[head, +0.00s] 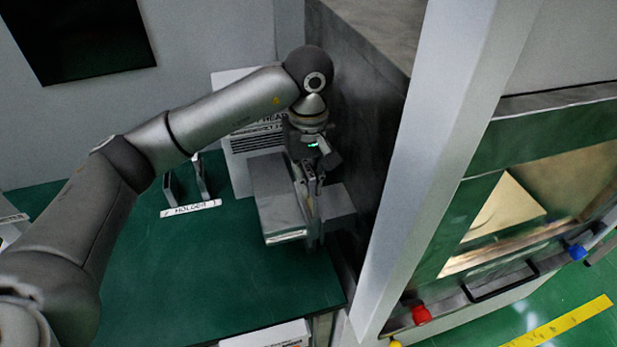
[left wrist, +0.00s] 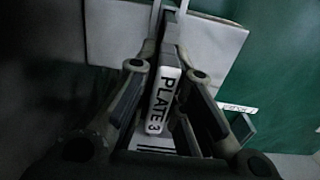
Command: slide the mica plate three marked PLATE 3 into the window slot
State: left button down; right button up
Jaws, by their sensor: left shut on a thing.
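My left gripper (head: 312,190) points down and is shut on the plate marked PLATE 3. In the left wrist view the plate's white label (left wrist: 163,100) shows between the two fingers (left wrist: 165,110), and the narrow grey plate runs up away from it. A light grey block (head: 275,195) with a small unreadable front label stands left of the gripper, and a grey part (head: 337,203) shows on its right. In the left wrist view the plate's far end lies at the gap in this grey body (left wrist: 115,32). I cannot tell how deep it sits. My right gripper is out of view.
An upright holder with a HOLDER label (head: 190,208) stands on the green bench (head: 180,275). A dark grey wall (head: 362,120) is close right of the gripper. A pale post (head: 430,150) and a windowed door (head: 535,205) lie further right. The bench's front left is clear.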

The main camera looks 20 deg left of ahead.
pick_arm(q)
jog(key=shift+f+b, duration=1.3)
jog(key=shift+f, duration=0.2)
jog(key=c, duration=1.5)
grip_release()
jog(key=shift+o, duration=0.2)
jog(key=shift+r, duration=0.1)
notch_tip(320, 180, up, 12)
jog(key=shift+f, duration=0.1)
